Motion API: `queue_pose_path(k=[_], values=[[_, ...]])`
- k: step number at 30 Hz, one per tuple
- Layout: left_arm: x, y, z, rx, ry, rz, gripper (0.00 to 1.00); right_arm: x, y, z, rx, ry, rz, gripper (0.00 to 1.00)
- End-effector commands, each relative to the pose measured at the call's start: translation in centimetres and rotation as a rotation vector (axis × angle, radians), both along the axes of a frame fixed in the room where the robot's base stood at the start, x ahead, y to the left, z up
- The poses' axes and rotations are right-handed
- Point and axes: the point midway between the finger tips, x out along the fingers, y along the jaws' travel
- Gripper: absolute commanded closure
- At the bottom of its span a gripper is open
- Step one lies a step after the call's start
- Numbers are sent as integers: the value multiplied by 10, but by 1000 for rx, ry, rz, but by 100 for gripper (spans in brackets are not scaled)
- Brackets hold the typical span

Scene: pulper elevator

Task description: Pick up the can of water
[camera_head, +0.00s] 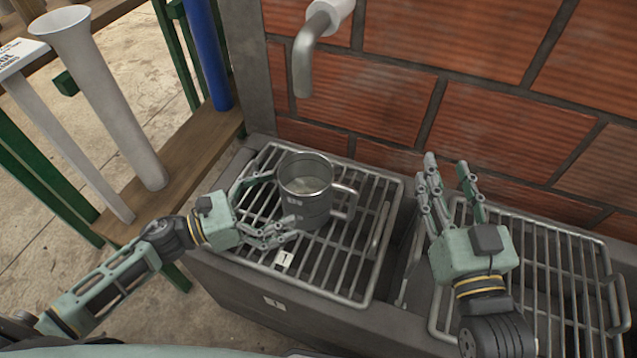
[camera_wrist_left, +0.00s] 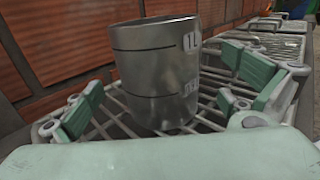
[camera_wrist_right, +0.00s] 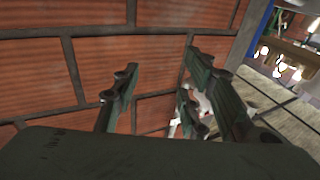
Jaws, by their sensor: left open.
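The can of water (camera_head: 306,196) is a grey metal mug-like can with a handle on its right side. It stands upright on the left wire grate, and pale liquid shows inside it. My left gripper (camera_head: 262,208) is open, with its fingers on either side of the can's left part. In the left wrist view the can (camera_wrist_left: 157,80) stands between the spread fingers, apart from the palm; whether a fingertip touches it I cannot tell. My right gripper (camera_head: 450,178) is open and empty above the gap between the two grates, to the right of the can.
The left grate (camera_head: 345,270) and right grate (camera_head: 560,270) sit on a dark metal basin against a brick wall (camera_head: 430,80). A bent tap (camera_head: 303,65) hangs above and behind the can. Green posts, a blue pipe (camera_head: 207,50) and grey tubes (camera_head: 115,100) stand at left.

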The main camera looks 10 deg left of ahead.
Motion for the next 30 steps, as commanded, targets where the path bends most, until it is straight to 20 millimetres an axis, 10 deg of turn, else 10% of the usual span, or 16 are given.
queue_pose_path(k=[30], values=[[46, -61, 3, -1, 1, 1, 6, -5, 4, 36, 48, -180, 11, 60]])
